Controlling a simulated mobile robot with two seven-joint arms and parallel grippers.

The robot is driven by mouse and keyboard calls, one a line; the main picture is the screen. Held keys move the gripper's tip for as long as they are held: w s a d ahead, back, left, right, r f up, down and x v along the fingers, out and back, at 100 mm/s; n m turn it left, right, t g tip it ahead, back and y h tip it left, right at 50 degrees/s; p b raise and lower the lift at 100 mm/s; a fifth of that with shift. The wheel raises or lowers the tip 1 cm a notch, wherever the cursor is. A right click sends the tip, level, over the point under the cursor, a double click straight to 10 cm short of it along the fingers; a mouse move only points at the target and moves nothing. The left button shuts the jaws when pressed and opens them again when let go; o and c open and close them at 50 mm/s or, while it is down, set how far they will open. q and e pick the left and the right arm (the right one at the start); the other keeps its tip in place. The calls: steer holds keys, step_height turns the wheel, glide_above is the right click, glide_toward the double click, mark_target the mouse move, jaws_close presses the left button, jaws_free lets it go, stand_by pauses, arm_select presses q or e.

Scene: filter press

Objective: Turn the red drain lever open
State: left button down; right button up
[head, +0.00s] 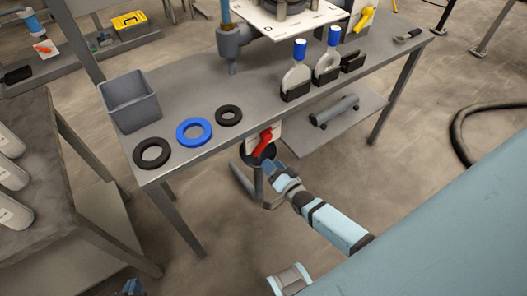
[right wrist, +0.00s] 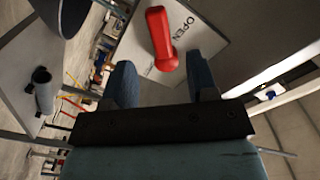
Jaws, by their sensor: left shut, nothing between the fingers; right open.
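The red drain lever (head: 263,143) is mounted on a white plate (head: 275,131) below the front edge of the bench. In the right wrist view the lever (right wrist: 160,38) lies across the plate (right wrist: 198,42), which is printed OPEN to the lever's right. My right gripper (head: 275,170) is just below and in front of the lever. Its two blue fingers (right wrist: 162,82) are apart, with the lever's rounded end just beyond the gap, and nothing is held.
The grey bench (head: 185,110) carries a grey bin (head: 130,101), a blue ring (head: 194,132), black rings (head: 152,153) and blue-topped handles (head: 299,72).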

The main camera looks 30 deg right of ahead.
steer(key=s, duration=0.5)
steer(key=shift+s+d, duration=0.25)
steer(key=shift+s, duration=0.1)
